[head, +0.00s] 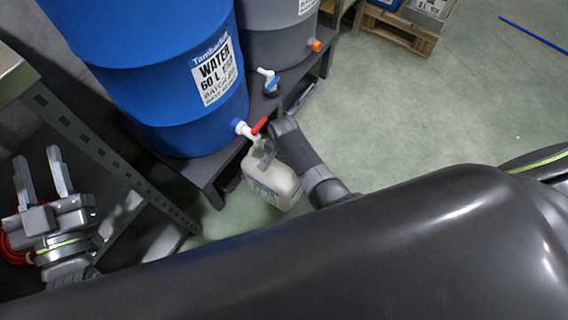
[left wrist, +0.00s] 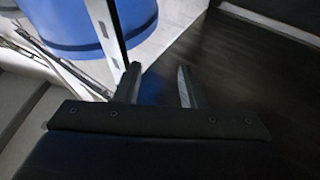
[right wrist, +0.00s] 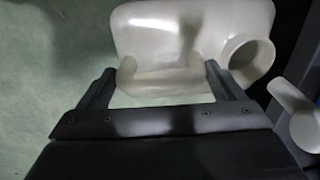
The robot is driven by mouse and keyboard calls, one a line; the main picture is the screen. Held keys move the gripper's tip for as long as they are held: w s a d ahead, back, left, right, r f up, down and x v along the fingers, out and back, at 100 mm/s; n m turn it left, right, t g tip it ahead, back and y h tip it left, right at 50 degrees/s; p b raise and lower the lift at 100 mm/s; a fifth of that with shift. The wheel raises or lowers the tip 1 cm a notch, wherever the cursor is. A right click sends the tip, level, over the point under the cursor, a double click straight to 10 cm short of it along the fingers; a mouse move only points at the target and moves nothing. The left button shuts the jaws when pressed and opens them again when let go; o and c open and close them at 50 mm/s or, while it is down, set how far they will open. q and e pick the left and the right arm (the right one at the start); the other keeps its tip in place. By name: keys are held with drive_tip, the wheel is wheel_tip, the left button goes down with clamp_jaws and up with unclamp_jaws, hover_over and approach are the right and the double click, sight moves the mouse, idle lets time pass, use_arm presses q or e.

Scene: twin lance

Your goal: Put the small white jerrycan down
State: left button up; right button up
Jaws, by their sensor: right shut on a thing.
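The small white jerrycan (head: 272,184) is in the head view, in front of the blue barrel's stand and just under its tap (head: 248,129). My right gripper (head: 266,152) is shut on its handle. In the right wrist view the jerrycan (right wrist: 180,25) lies across the top, its handle between the fingers of my right gripper (right wrist: 160,72), its round mouth uncovered on the right. I cannot tell whether its base touches anything. My left gripper (head: 40,165) is open and empty at the left; its spread fingers show in the left wrist view (left wrist: 158,72).
The blue water barrel (head: 165,90) and a grey barrel (head: 278,45) stand on a dark low stand (head: 210,172). A metal-edged rack (head: 90,145) is beside my left gripper. A wooden pallet (head: 400,32) is at the back. Green floor (head: 430,110) is open to the right.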

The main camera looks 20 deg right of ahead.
drive_tip(key=shift+f, duration=0.15)
drive_tip(key=o, duration=1.1)
use_arm(q)
drive_tip(key=shift+s+d+r+t, duration=0.1)
drive_tip(key=shift+s+r+t, duration=0.1)
drive_tip(key=shift+r+t, duration=0.35)
drive_tip(key=shift+r, duration=0.1)
